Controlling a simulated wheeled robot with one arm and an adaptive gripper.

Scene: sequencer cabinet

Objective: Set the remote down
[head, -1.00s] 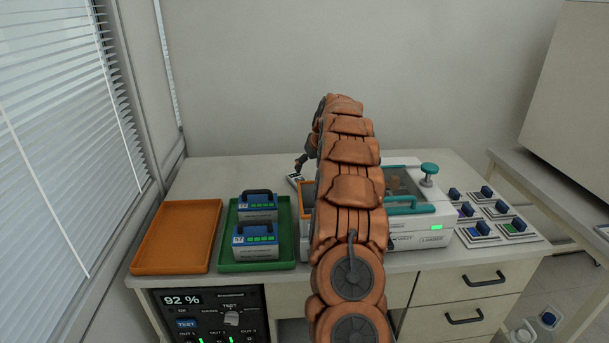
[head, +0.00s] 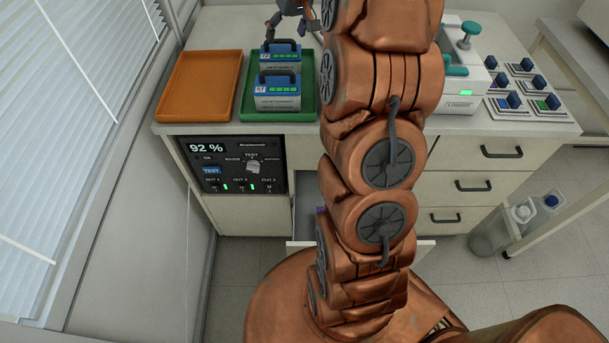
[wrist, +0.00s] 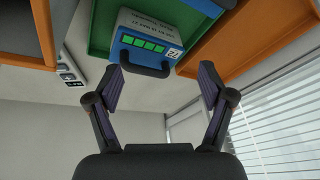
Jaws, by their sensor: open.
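A small white remote with dark buttons (wrist: 70,75) lies on the pale bench top at the left of the wrist view, apart from my gripper. In the head view now it does not show; it is out of frame or behind my arm. My gripper (wrist: 160,82) is open, with nothing held between its two fingers. In the head view my gripper (head: 294,8) is at the top edge, partly cut off, just beyond the rear blue battery pack. In the wrist view that pack's dark handle (wrist: 146,69) shows between and beyond the fingertips.
Two blue-topped packs, rear (head: 281,56) and front (head: 277,92), stand in a green tray (head: 246,105). An empty orange tray (head: 201,86) is left of it. A white machine (head: 459,97) and several blue-knobbed pads (head: 498,106) are at right. A drawer (head: 303,244) below stands open.

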